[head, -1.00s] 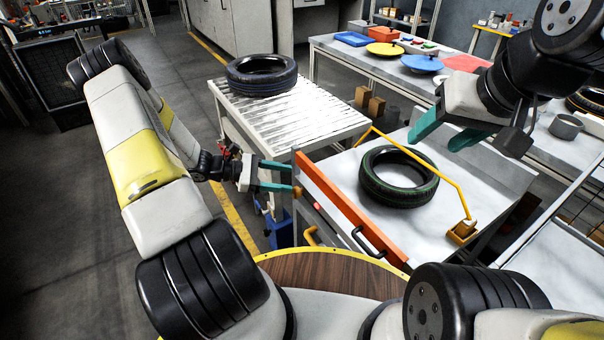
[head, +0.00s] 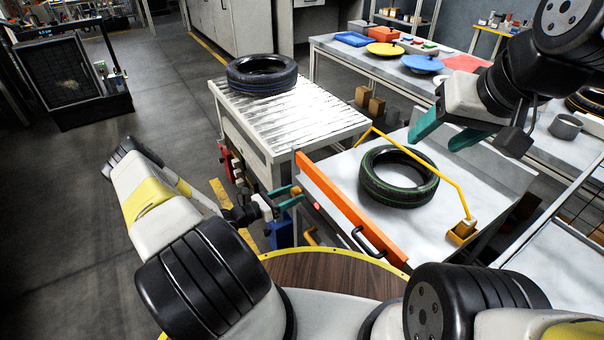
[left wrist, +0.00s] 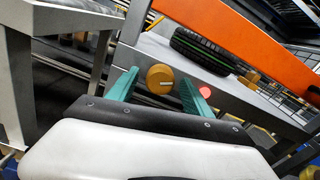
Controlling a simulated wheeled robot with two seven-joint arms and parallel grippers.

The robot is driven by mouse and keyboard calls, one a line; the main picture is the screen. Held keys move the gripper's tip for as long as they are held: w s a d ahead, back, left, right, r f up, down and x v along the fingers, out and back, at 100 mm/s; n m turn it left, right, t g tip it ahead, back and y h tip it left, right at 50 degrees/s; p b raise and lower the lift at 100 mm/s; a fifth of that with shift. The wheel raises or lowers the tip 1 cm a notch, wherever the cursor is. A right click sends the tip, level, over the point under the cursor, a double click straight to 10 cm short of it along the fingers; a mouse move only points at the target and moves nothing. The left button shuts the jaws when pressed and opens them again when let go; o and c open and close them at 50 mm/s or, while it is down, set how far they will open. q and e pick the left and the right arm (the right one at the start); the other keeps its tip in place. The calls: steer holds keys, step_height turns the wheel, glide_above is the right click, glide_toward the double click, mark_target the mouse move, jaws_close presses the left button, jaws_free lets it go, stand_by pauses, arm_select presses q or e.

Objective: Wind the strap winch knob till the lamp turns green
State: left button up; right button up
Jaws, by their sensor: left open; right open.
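The winch knob (left wrist: 160,78) is a round orange-yellow disc with a pale mark, seen in the left wrist view between my left gripper's fingers. The lamp (left wrist: 205,92) beside it glows red; it also shows in the head view (head: 316,206). My left gripper (head: 291,199) is open, with its teal fingers on either side of the knob; I cannot tell whether they touch it. A tyre (head: 398,176) with green lines lies flat on that table.
An orange board (head: 345,207) runs along the table's near left edge, with a black handle. A yellow bar (head: 425,162) arches over the tyre. A roller conveyor (head: 290,115) carries another tyre (head: 262,75). A side table holds coloured lids.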

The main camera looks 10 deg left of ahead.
arm_select(q)
steer(key=shift+w+d, duration=0.5)
jaws_close()
steer(key=shift+m, duration=0.3)
steer(key=m, duration=1.1)
steer(key=shift+m, duration=0.3)
